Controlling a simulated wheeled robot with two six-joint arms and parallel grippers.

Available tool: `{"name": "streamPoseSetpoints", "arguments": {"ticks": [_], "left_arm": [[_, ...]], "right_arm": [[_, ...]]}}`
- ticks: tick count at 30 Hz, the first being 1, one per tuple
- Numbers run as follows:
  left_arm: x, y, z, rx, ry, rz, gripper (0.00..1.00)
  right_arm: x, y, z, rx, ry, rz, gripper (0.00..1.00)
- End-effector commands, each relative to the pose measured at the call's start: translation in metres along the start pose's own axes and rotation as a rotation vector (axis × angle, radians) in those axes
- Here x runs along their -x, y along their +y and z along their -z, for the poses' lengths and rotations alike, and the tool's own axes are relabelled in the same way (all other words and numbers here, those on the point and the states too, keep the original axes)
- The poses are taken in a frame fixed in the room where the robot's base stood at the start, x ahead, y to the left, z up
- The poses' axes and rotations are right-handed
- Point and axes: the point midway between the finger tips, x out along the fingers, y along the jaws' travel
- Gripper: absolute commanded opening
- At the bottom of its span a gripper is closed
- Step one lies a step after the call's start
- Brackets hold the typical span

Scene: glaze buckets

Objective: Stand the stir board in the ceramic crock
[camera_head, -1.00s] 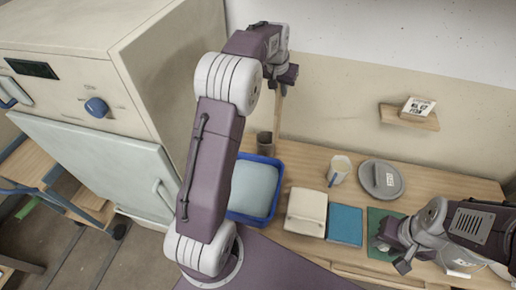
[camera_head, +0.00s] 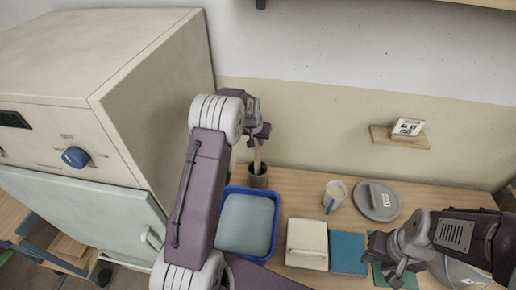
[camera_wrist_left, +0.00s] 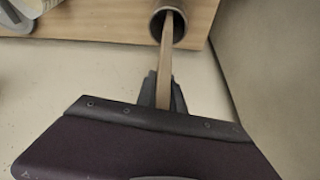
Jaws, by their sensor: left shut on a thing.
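My left gripper (camera_head: 258,133) is shut on the stir board (camera_head: 257,156), a narrow wooden strip, and holds it nearly upright. The ceramic crock (camera_head: 258,182), a small dark brown cylinder, stands at the back of the table beneath it. In the left wrist view the board (camera_wrist_left: 167,55) runs from my left gripper (camera_wrist_left: 163,92) into the mouth of the crock (camera_wrist_left: 155,24). The board's lower end is inside the rim; whether it touches the bottom is hidden. My right gripper (camera_head: 386,262) is open and empty over the front right of the table.
A blue tray (camera_head: 273,222) with a grey-blue block stands in front of the crock. A cream box (camera_head: 307,243), blue tile (camera_head: 347,253), cream cup (camera_head: 335,194) and grey disc (camera_head: 378,200) lie to the right. A large cabinet (camera_head: 150,110) is close on the left.

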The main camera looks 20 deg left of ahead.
Motion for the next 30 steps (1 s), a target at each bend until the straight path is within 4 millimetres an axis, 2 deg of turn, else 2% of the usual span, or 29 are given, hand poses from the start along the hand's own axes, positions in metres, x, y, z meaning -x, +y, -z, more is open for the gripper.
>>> {"name": "streamPoseSetpoints", "arguments": {"ticks": [4,10,21,22,24,30], "left_arm": [[-0.006,0.000,-0.003,0.000,-0.002,0.000,0.00],[-0.034,0.000,-0.015,0.000,-0.001,0.000,0.00],[-0.040,0.000,-0.017,0.000,0.000,0.000,0.00],[-0.040,0.000,-0.017,0.000,0.000,0.000,0.15],[-0.039,0.000,-0.017,0.000,0.000,0.000,0.34],[-0.039,0.000,-0.017,0.000,0.000,0.000,0.34]], "right_arm": [[0.001,0.000,0.000,0.000,0.000,0.000,0.36],[0.004,0.000,0.000,0.000,0.000,0.000,0.36],[0.000,0.000,0.000,0.000,0.000,0.000,0.36],[0.000,0.000,0.000,0.000,0.000,0.000,0.36],[0.001,0.000,0.000,0.000,0.000,0.000,0.36],[0.001,0.000,0.000,0.000,0.000,0.000,0.36]]}}
